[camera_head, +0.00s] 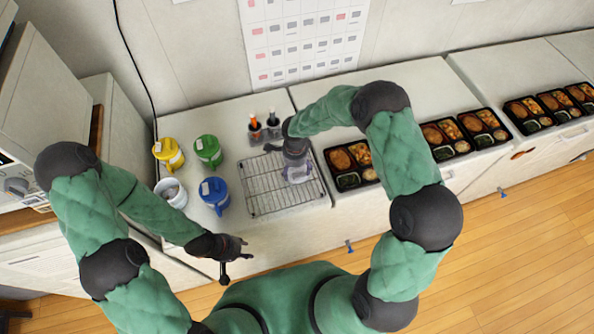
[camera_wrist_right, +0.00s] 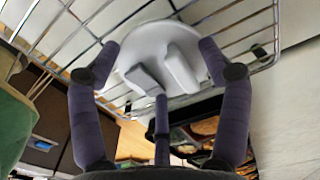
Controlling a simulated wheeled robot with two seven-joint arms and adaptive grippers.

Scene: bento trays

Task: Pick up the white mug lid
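The white mug lid (camera_wrist_right: 150,48) lies on the wire rack, its raised grip (camera_wrist_right: 180,70) towards the right wrist camera. In the head view it is mostly hidden under my right gripper (camera_head: 297,172). In the right wrist view, my right gripper (camera_wrist_right: 160,60) is open, its fingers spread on both sides of the lid near its rim. The raised grip stands between them, not clasped. I cannot tell whether the fingertips touch the rim. The white mug (camera_head: 172,193) stands open at the left. My left gripper (camera_head: 228,252) is near the counter's front edge; its finger state is unclear.
Yellow (camera_head: 168,154), green (camera_head: 208,151) and blue (camera_head: 215,196) lidded mugs stand left of the wire rack (camera_head: 258,203). A holder with bottles (camera_head: 263,132) is behind the rack. Bento trays (camera_head: 350,181) line the counter to the right.

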